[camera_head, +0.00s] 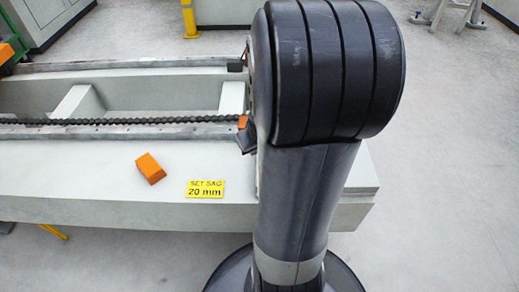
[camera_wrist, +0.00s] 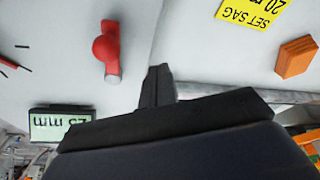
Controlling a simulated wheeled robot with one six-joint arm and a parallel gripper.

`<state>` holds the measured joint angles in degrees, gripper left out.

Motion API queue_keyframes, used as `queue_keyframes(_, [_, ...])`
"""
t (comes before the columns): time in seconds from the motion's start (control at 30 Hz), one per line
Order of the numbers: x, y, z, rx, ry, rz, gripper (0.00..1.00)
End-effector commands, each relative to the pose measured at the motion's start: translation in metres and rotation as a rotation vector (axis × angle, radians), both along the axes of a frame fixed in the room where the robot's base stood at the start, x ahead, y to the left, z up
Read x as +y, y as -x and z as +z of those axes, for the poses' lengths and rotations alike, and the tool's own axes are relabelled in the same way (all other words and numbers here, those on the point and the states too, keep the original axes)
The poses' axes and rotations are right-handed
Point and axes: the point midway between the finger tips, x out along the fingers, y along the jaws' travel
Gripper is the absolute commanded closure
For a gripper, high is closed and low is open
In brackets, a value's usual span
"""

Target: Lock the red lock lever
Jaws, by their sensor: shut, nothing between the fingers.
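The red lock lever (camera_wrist: 107,47) shows in the wrist view at upper left, on a pale grey face. It has a rounded red hub, and its length runs roughly up and down in the picture. My gripper (camera_wrist: 158,72) is shut and empty, its dark fingers together just right of the lever's lower end. A gap shows between them in the picture; their depth apart is hard to judge. In the head view my arm covers the lever.
A display (camera_wrist: 62,122) with an upside-down mm reading sits below the lever in the wrist view. A yellow SET SAG 20 mm label (camera_head: 206,189) and an orange block (camera_head: 150,168) are on the pale beam (camera_head: 80,185). A dark chain (camera_head: 130,121) runs along the trough.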

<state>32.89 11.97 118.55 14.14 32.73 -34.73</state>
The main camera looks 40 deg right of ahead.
Motion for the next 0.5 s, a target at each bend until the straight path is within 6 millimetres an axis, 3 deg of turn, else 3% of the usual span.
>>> queue_keyframes(0.03, [-0.003,0.002,0.017,-0.006,0.003,-0.003,1.00])
queue_keyframes(0.2, [-0.011,0.013,0.056,-0.008,0.004,-0.004,1.00])
queue_keyframes(0.5, [-0.019,0.024,0.093,-0.008,0.004,-0.002,1.00])
